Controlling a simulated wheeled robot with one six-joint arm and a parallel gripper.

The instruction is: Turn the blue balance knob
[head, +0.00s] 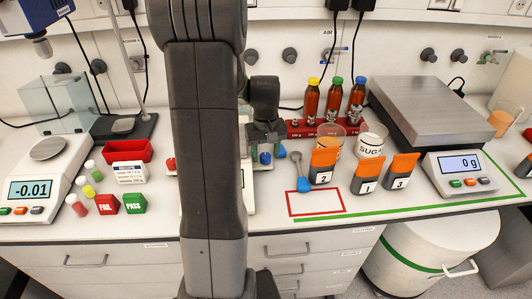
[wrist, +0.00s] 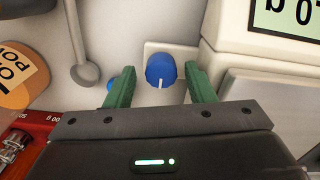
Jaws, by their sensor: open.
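The blue balance knob (wrist: 160,68) has a white pointer line and sits on a white plate beside the balance (wrist: 238,28). In the wrist view its line points toward the bottom of the picture. My gripper (wrist: 159,82) is open, with one green finger on each side of the knob and a visible gap to each. In the head view, my gripper (head: 266,143) hangs over the blue knob (head: 265,158). My arm hides most of this balance, whose right edge (head: 250,200) shows.
A spoon (wrist: 85,74) lies left of my fingers in the wrist view. A small blue object (wrist: 110,84) is partly hidden by the left finger. A red rack (head: 300,129) with bottles stands behind, and labelled orange-topped containers (head: 323,166) stand to the right.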

